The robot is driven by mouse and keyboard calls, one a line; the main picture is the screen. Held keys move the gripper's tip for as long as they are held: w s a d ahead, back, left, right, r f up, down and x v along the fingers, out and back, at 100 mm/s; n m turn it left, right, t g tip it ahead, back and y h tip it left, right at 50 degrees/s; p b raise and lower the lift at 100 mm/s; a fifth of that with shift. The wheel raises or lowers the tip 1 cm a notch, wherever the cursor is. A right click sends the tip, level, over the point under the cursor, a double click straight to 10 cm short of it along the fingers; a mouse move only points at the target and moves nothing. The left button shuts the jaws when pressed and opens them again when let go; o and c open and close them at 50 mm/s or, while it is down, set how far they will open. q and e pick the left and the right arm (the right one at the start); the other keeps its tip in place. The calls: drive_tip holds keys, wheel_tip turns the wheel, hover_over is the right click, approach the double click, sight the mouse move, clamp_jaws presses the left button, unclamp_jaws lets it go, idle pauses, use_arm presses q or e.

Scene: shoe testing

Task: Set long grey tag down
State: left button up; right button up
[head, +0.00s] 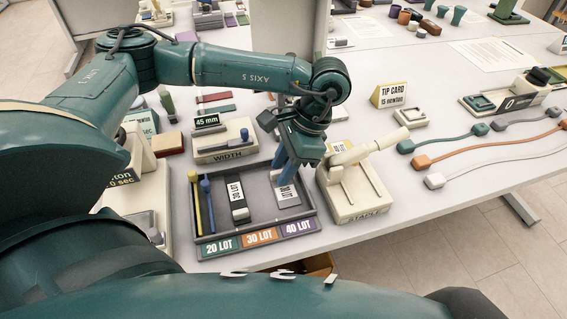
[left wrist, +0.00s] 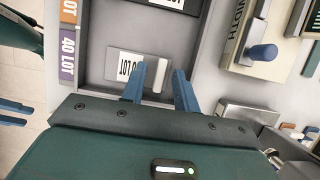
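The long grey tag (head: 288,195) has a white lot label and lies in the right compartment of the grey tray (head: 313,205), above the 40 LOT strip. It also shows in the left wrist view (left wrist: 120,68). My left gripper (head: 286,168) points down over that compartment. In the left wrist view its blue fingers (left wrist: 158,88) stand apart around the tag's far end; whether they touch it I cannot tell. Two blue fingers, apparently of my right gripper (left wrist: 24,113), show apart and empty at the left edge of the left wrist view.
A black labelled tag (head: 238,203) lies in the middle compartment. Yellow and blue sticks (head: 207,205) lie in the left one. The staple device (head: 352,190) stands close on the right. The width gauge (head: 225,145) stands behind the tray.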

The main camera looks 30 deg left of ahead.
use_arm(q)
drive_tip(key=shift+r, duration=0.2)
drive_tip(key=shift+w+r, duration=0.15)
drive_tip(key=shift+r, duration=0.05)
drive_tip(key=b+v, duration=0.1)
drive_tip(key=v, duration=0.4)
drive_tip(key=shift+d, duration=0.1)
drive_tip(key=v, duration=0.6)
drive_tip(key=shift+r, duration=0.25)
